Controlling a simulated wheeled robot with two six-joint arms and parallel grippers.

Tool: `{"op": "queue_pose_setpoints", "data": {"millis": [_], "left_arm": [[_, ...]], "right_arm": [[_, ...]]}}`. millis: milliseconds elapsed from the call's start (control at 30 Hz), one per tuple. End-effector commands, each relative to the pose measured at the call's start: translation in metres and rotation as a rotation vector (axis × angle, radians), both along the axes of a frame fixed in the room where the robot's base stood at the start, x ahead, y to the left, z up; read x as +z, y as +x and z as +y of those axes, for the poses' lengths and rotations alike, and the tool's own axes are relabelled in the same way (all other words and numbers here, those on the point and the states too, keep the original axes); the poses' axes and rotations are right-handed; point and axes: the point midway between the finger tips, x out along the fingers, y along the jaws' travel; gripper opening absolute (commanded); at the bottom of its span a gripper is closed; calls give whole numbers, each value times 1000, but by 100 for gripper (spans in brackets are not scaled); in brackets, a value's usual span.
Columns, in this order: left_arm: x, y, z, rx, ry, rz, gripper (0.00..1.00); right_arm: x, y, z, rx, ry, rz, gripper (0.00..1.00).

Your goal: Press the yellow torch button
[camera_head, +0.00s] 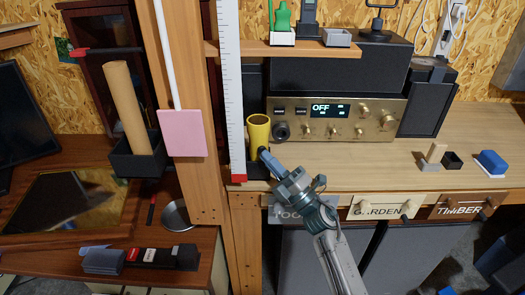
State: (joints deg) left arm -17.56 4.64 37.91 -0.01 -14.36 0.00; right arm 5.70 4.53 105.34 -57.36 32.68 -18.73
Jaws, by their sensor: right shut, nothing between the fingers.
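The yellow torch (258,131) stands upright with its wide end up, in a small dark holder on the plank bench, beside the white ruler strip. My right gripper (266,156) comes up from the lower right. Its fingers are shut and empty, and their tips overlap the lower right side of the torch in the picture. I cannot tell whether they touch it. The torch button cannot be made out; the fingertips cover part of that side. My left gripper is not in view.
A wooden post (185,90) and a white ruler strip (230,80) rise on the left. Drawers (385,207) sit under the front edge. The bench top (390,165) is clear in the middle right.

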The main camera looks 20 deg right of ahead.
Motion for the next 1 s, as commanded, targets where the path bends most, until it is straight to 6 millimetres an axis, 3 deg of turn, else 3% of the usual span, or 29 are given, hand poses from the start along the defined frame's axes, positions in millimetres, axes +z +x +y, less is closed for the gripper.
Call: {"op": "queue_pose_setpoints", "data": {"millis": [333,800,1000], "left_arm": [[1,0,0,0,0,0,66],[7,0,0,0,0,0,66],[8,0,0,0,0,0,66]], "right_arm": [[0,-4,0,0,-1,1,0],[-1,-50,-1,0,-1,2,0],[0,-61,-2,1,1,0,0]]}}
